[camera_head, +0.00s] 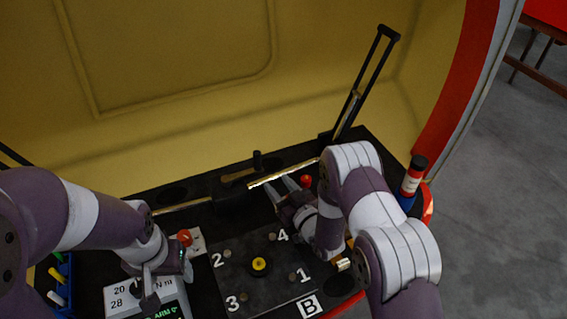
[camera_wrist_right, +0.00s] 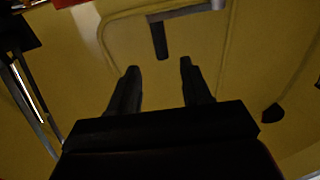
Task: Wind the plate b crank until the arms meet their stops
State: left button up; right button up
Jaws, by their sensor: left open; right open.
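The plate marked B (camera_head: 262,283) lies at the front middle, dark, with white numbers 1 to 4 at its bolts and a yellow centre piece (camera_head: 259,264). Behind it stands a black housing (camera_head: 234,197) with brass rods to both sides. My right gripper (camera_head: 281,189) is open, beside the housing's right. In the right wrist view its fingers (camera_wrist_right: 158,74) are apart and empty, with a dark peg (camera_wrist_right: 160,40) beyond them. My left gripper (camera_head: 152,287) is open at the front left.
A black upright arm frame (camera_head: 366,80) rises at the back right before the yellow shell (camera_head: 170,70). A white device with a display (camera_head: 122,298) is under my left gripper.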

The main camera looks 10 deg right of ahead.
aim_at(259, 162)
jog(key=x, duration=1.2)
jog(key=shift+w+a+r, duration=0.1)
jog(key=shift+w+r, duration=0.05)
jog(key=shift+r, duration=0.15)
grip_shut()
